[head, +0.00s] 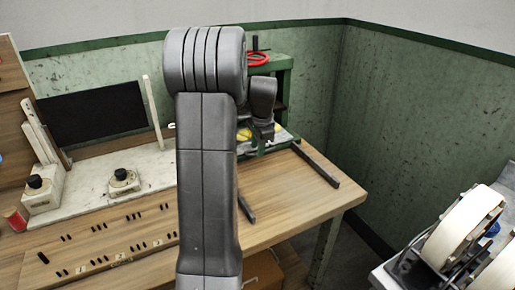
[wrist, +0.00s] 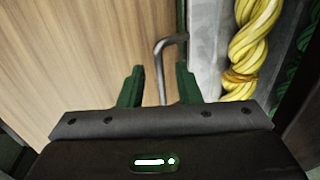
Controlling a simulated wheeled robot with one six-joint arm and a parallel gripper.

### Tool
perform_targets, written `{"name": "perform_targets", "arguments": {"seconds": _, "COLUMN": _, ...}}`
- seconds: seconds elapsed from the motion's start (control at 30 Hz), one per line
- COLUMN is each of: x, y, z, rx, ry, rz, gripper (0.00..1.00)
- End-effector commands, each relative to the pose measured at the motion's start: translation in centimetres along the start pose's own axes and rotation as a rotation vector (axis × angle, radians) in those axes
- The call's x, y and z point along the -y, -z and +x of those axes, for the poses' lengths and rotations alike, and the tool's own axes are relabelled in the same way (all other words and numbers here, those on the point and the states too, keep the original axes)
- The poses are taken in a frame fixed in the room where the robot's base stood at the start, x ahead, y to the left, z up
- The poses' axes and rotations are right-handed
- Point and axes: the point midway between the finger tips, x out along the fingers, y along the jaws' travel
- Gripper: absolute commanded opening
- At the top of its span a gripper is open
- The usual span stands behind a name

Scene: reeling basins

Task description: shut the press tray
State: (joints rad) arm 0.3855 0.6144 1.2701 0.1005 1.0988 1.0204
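The press tray (wrist: 205,60) shows in the wrist view as a pale grey metal surface bearing a twisted yellow skein (wrist: 252,45). A bent metal handle (wrist: 163,62) stands out from its left edge. My gripper (wrist: 159,84) is open, with one green fingertip on each side of the handle; I cannot tell whether either touches it. In the head view the green press (head: 284,80) stands at the back of the table. The tray (head: 284,137) with yellow skein shows low at the press, partly hidden behind my arm. My fingertips are hidden there.
Two dark rails, the right one (head: 316,164) clearer, lie on the wooden table (head: 295,195) in front of the press. A red ring (head: 258,58) sits on the press. White reels (head: 465,222) stand at right. A pale bench (head: 90,190) with black knobs is at left.

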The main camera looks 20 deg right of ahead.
Motion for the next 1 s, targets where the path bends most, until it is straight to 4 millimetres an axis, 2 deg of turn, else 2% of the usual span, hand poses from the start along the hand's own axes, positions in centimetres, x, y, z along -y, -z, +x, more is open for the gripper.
{"name": "perform_targets", "arguments": {"seconds": 0.13, "x": 0.0, "y": 0.0, "z": 0.7, "rx": 0.001, "ry": -0.001, "rz": 0.000, "gripper": 0.31}}
{"name": "perform_targets", "arguments": {"seconds": 0.37, "x": 0.0, "y": 0.0, "z": 0.8, "rx": 0.000, "ry": 0.000, "rz": 0.000, "gripper": 0.31}}
{"name": "perform_targets", "arguments": {"seconds": 0.53, "x": 0.0, "y": 0.0, "z": 0.7, "rx": 0.000, "ry": 0.000, "rz": -0.001, "gripper": 0.01}}
{"name": "perform_targets", "arguments": {"seconds": 0.57, "x": 0.0, "y": 0.0, "z": 0.7, "rx": 0.000, "ry": 0.000, "rz": 0.000, "gripper": 0.00}}
{"name": "perform_targets", "arguments": {"seconds": 0.8, "x": 0.1, "y": 0.0, "z": 0.7, "rx": 0.000, "ry": 0.000, "rz": -0.001, "gripper": 0.00}}
{"name": "perform_targets", "arguments": {"seconds": 1.0, "x": 1.2, "y": 0.0, "z": 0.6, "rx": 0.000, "ry": 0.000, "rz": -0.002, "gripper": 0.00}}
